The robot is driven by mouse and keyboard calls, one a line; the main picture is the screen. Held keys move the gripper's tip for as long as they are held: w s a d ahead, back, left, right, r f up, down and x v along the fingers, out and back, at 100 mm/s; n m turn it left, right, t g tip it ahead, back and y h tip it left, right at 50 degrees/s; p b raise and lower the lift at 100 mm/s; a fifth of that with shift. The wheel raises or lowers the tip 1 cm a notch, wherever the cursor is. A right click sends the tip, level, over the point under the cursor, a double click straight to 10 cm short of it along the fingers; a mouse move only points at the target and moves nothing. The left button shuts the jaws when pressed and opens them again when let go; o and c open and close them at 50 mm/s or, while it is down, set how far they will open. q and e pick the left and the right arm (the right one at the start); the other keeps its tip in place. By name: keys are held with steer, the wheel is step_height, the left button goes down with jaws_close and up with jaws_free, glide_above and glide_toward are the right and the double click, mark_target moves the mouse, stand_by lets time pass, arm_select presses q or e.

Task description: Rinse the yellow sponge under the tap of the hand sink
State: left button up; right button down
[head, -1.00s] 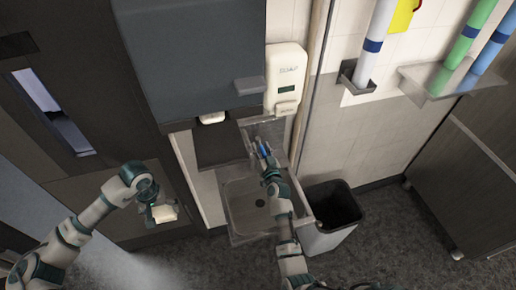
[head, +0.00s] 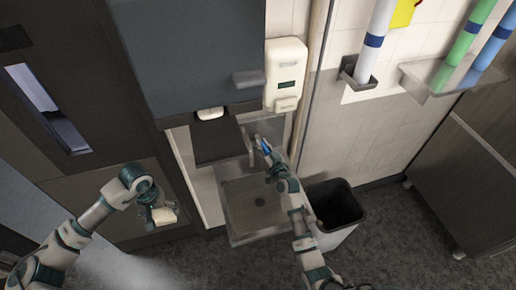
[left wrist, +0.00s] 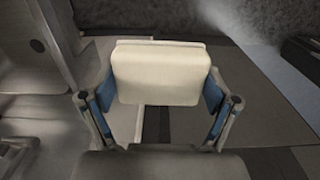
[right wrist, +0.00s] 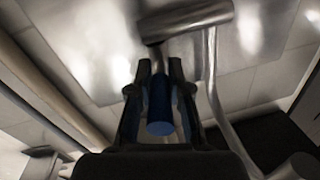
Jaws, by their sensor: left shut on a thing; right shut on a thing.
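The pale yellow sponge (left wrist: 160,75) sits between the blue-padded fingers of my left gripper (left wrist: 155,105), which is shut on it. In the head view, the left gripper (head: 155,210) holds the sponge (head: 166,216) left of the hand sink (head: 235,226), outside the basin. My right gripper (head: 265,148) is at the tap (head: 250,150) at the back of the sink. In the right wrist view, the right gripper (right wrist: 158,85) is shut around a blue-ended tap lever (right wrist: 160,127) below the metal tap body (right wrist: 187,20). No water stream can be made out.
A soap dispenser (head: 286,75) and a large grey dispenser (head: 195,55) hang on the wall above the sink. A bin (head: 335,205) stands right of the sink.

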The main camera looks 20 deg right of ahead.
arm_select(q)
step_height(320, 180, down, 15)
steer(key=b, duration=1.1)
steer(key=shift+s+f+g, duration=0.15)
steer(key=shift+s+g, duration=0.05)
steer(key=shift+g, duration=0.1)
arm_select(e)
steer(key=n+y, duration=0.1)
steer(key=y, duration=0.1)
steer(key=d+n+g+y, duration=0.1)
steer(key=y, duration=0.1)
steer(key=n+g+y, duration=0.1)
steer(key=n, duration=0.1)
steer(key=shift+w+d+r+y, duration=0.25)
steer(key=shift+w+d+y, duration=0.05)
steer(key=shift+d+y, duration=0.1)
steer(key=c, duration=1.1)
jaws_free()
steer(key=shift+f, duration=0.1)
arm_select(q)
steer(key=shift+d, duration=0.1)
arm_select(e)
steer(key=v, duration=1.2)
steer(key=shift+d, duration=0.1)
